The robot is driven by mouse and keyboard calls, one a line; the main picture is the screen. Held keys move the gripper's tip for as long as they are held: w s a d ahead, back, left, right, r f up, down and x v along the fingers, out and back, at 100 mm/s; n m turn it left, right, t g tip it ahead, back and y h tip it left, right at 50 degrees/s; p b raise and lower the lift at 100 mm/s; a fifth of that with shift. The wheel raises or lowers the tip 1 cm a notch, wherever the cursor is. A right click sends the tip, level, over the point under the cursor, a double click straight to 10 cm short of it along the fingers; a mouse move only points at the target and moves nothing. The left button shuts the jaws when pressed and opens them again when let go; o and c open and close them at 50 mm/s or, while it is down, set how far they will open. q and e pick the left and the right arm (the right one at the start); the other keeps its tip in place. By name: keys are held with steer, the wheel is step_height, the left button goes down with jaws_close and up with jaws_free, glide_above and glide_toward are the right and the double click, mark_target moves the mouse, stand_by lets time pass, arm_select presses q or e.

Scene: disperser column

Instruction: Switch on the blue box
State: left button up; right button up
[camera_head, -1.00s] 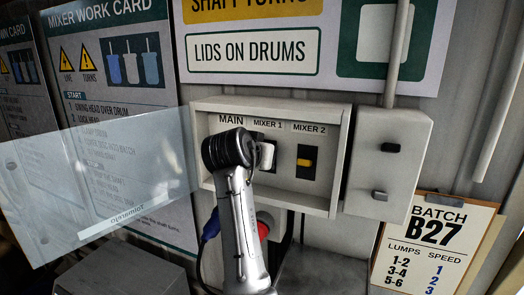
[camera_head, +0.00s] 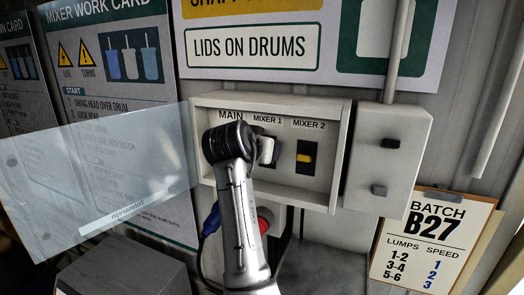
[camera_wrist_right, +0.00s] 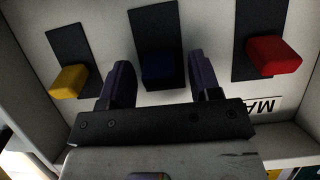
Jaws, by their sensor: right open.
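The grey switch box (camera_head: 203,150) on the wall has slots labelled MAIN, MIXER 1 and MIXER 2. In the right wrist view, a dark blue switch (camera_wrist_right: 158,70) on a black plate is in the middle, under MIXER 1. A red switch (camera_wrist_right: 274,55) is on its right and a yellow switch (camera_wrist_right: 69,81) on its left. The yellow one also shows under MIXER 2 in the head view (camera_head: 306,158). My right gripper (camera_wrist_right: 161,76) is open, one finger on each side of the blue switch. In the head view my arm hides MAIN's switch and the blue one. My left gripper is out of view.
A clear hinged cover (camera_head: 95,190) stands open left of the box. A red round button (camera_head: 263,222) is below, partly behind my arm. A batch clipboard (camera_head: 432,240) hangs lower right.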

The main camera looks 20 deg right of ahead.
steer(key=shift+s+a, duration=0.1)
steer(key=shift+a, duration=0.05)
steer(key=b+v, duration=0.6)
steer(key=v, duration=0.7)
steer(key=shift+r, duration=0.2)
steer(key=shift+s+a, duration=0.1)
